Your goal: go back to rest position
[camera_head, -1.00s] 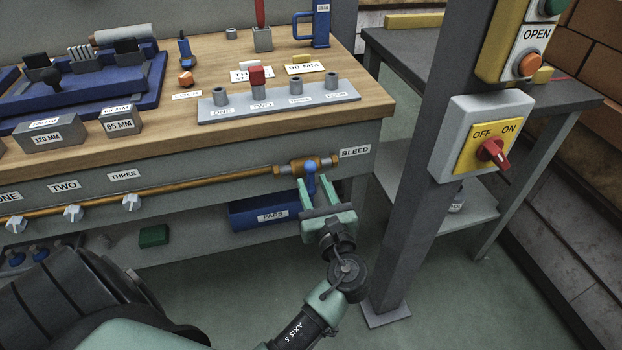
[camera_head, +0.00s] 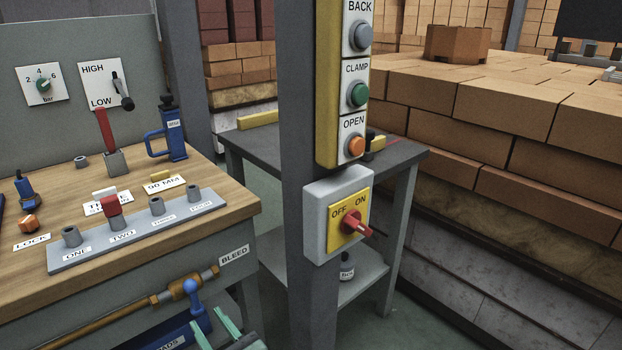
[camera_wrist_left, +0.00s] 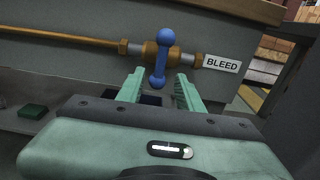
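My left gripper (camera_head: 211,322) shows only partly at the bottom edge of the head view, just below the BLEED valve. In the left wrist view the gripper (camera_wrist_left: 159,84) is open, its two green fingers wide apart. The blue valve handle (camera_wrist_left: 160,62) stands upright ahead of it, its lower knob seen between the fingertips with a gap on each side. The handle also shows in the head view (camera_head: 195,300), on the brass pipe (camera_head: 130,312). I see nothing held. My right gripper is in neither view.
The wooden bench (camera_head: 225,195) with the ONE, TWO strip (camera_head: 140,232) is at left. A grey post with the OFF/ON switch box (camera_head: 337,212) stands right of the valve. A dark side table (camera_head: 270,150) and brick stacks (camera_head: 510,110) are behind. A blue PADS bin (camera_head: 172,338) sits below the pipe.

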